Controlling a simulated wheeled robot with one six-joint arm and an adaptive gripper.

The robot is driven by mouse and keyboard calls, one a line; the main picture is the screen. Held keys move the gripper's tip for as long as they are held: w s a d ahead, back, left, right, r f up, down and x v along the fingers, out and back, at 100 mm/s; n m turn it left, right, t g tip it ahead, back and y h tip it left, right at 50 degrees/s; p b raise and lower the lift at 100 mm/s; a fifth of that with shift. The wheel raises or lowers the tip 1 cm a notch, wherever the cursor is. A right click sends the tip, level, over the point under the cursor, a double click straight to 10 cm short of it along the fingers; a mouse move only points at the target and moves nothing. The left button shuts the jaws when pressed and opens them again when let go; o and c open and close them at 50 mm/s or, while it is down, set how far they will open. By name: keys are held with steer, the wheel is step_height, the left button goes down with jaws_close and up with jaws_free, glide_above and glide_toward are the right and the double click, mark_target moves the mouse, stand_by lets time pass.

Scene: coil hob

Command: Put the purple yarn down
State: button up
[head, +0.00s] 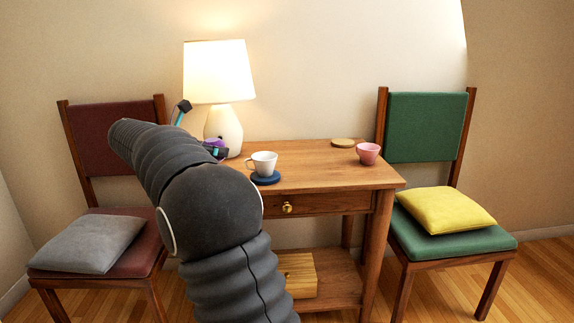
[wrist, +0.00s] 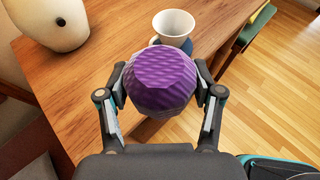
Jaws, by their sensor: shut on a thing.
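The purple yarn (wrist: 160,78) is a round, ridged ball in the wrist view, between the two fingers of my gripper (wrist: 162,92). My gripper is shut on it, with a finger against each side. The yarn is over the near left part of the wooden table (head: 325,175); I cannot tell whether it touches the top. In the head view only a small purple bit of the yarn (head: 215,147) shows behind my arm, near the lamp base.
A lit lamp (head: 222,127) stands at the back left. A pink cup (head: 368,153) and a tan coaster (head: 342,142) are to the right. Bare tabletop lies between the cups.

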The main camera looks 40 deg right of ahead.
steer(key=shift+d+r, duration=0.1)
steer(key=shift+r, duration=0.15)
steer(key=shift+w+f, duration=0.1)
steer(key=shift+w, duration=0.15)
steer(key=w+f, duration=0.2)
steer(key=w, duration=0.1)
steer(key=w+d+f, duration=0.1)
steer(key=w+f, duration=0.1)
steer(key=w, duration=0.2)
steer(key=w+d+f+p, duration=0.1)
steer(key=w+f, duration=0.1)
steer(key=w, duration=0.1)
steer(key=shift+w+d+f, duration=0.1)
steer(key=shift+w+f, duration=0.05)
steer(key=shift+w, duration=0.1)
steer(key=shift+f+b, duration=0.5)
steer(key=shift+f, duration=1.6)
steer(key=shift+f, duration=0.15)
steer(key=o, duration=1.1)
steer(key=shift+f, duration=0.1)
